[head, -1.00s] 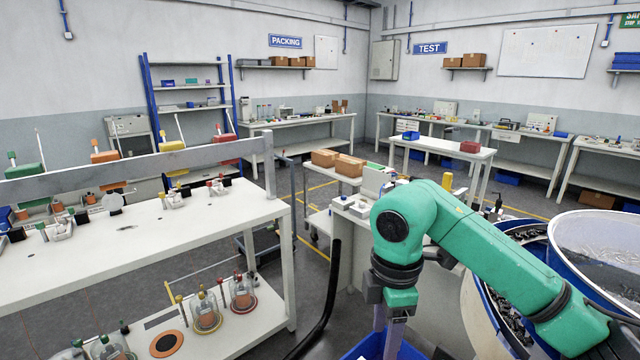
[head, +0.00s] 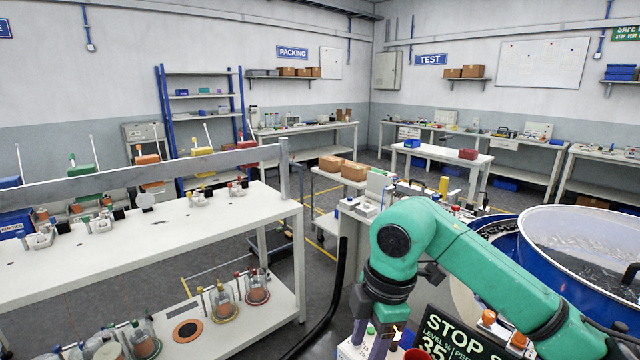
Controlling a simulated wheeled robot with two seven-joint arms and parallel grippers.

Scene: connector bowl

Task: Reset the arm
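A green arm with dark joints (head: 455,250), which looks like my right arm, reaches in from the lower right. It bends at an elbow and its lower part points straight down. My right gripper (head: 376,342) hangs at the bottom edge in front of a panel with coloured buttons. Its grey-purple fingers are partly visible, but the tips are cut off or lost against the panel. I cannot tell whether it is open or holds anything. My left arm and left gripper are not in view.
A blue-rimmed bowl (head: 522,220) with dark small parts stands close on the right, beside the arm. A black "STOP" sign (head: 455,335) is just right of the gripper. A long white bench (head: 150,235) fills the left. Grey floor (head: 250,335) lies between.

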